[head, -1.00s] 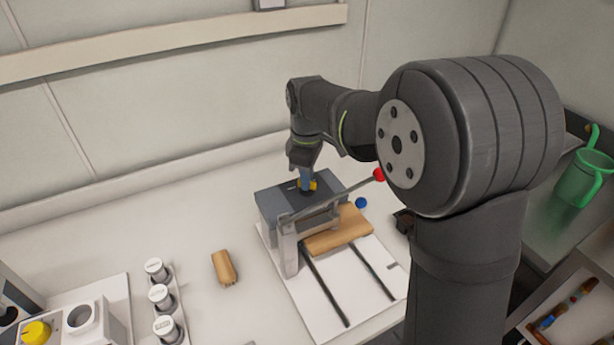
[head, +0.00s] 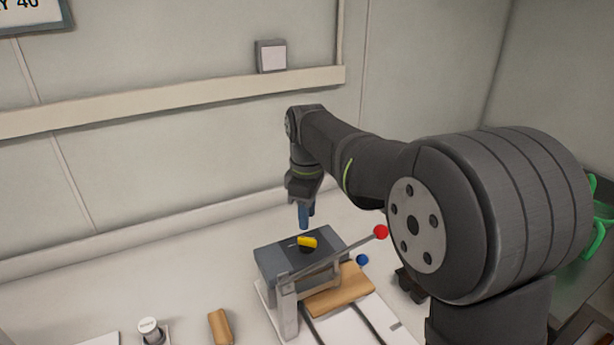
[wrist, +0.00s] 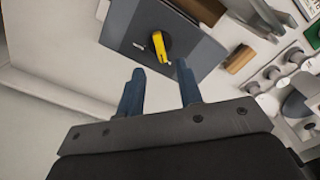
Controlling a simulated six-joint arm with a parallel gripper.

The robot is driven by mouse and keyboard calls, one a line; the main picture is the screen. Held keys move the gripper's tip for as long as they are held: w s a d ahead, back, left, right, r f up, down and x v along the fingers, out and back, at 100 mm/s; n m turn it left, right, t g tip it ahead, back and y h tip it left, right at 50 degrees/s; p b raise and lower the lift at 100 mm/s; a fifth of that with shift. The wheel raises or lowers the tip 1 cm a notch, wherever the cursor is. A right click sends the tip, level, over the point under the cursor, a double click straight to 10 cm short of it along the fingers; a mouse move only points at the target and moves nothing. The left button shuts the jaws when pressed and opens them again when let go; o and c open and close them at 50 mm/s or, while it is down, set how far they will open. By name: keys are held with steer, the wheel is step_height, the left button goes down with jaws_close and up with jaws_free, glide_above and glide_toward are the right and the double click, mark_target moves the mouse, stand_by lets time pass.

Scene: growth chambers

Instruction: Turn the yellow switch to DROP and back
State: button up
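The yellow switch (head: 307,242) sits on top of a grey box (head: 270,262) on the bench. In the wrist view the yellow switch (wrist: 160,47) shows as a bar on a black round base, on the box's dark panel (wrist: 190,20). Any lettering around it is too small to read. My gripper (head: 305,218) is above the switch and apart from it, fingers pointing down. In the wrist view my gripper (wrist: 160,75) has its two blue fingers spread with nothing between them.
A lever with a red ball (head: 381,232) rises at the box's right front. A blue ball (head: 362,259) and a wooden block (head: 340,290) are beside it. Another tan block (head: 220,327) and a white-capped jar (head: 149,328) stand to the left. The bench behind the box is clear.

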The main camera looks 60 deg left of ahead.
mark_target(307, 238)
step_height(307, 238, up, 11)
steer(key=shift+f, duration=0.2)
stand_by(0.6)
step_height(307, 238, down, 17)
steer(key=shift+f, duration=0.15)
stand_by(0.4)
steer(key=shift+r, duration=0.2)
